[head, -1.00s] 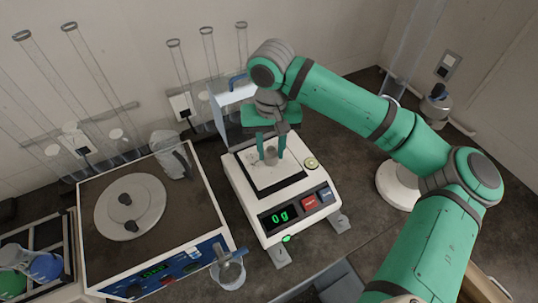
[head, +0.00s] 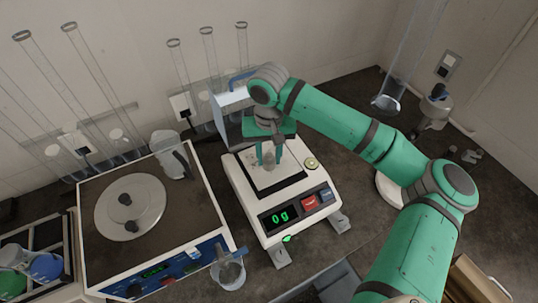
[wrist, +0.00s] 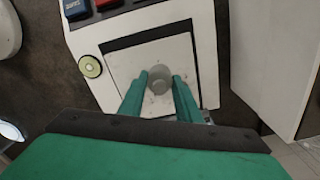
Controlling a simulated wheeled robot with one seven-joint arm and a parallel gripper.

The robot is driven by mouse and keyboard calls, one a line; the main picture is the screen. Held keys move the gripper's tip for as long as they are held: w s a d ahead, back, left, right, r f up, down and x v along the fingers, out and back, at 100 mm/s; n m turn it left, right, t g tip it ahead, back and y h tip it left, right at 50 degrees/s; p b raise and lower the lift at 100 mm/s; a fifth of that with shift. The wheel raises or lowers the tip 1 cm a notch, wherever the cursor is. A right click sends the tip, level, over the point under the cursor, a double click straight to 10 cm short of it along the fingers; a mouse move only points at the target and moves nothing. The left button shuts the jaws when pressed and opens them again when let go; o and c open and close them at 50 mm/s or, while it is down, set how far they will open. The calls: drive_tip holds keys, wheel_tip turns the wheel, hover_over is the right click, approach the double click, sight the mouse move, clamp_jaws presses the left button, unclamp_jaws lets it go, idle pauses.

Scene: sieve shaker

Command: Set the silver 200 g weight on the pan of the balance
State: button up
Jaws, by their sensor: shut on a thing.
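The balance (head: 238,188) is a white box in the middle of the bench, with a light square pan (head: 286,172) in a dark surround. Its display (head: 281,217) reads 0 g. My gripper (head: 270,161) points down over the pan, its green fingers shut on the silver weight (wrist: 159,80), a small grey cylinder. In the wrist view the weight sits between the fingertips, over the middle of the pan (wrist: 126,64). I cannot tell how small the gap is between the weight's underside and the pan.
A shaker-like box with a round grey lid (head: 128,208) stands left of the balance. A clear jug (head: 171,158) is on it and a beaker (head: 229,272) stands in front. More weights (head: 470,155) lie at the far right.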

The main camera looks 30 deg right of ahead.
sight(269, 155)
drive_tip(key=o, duration=1.2)
wheel_tip(269, 155, up, 12)
drive_tip(key=shift+r, duration=0.15)
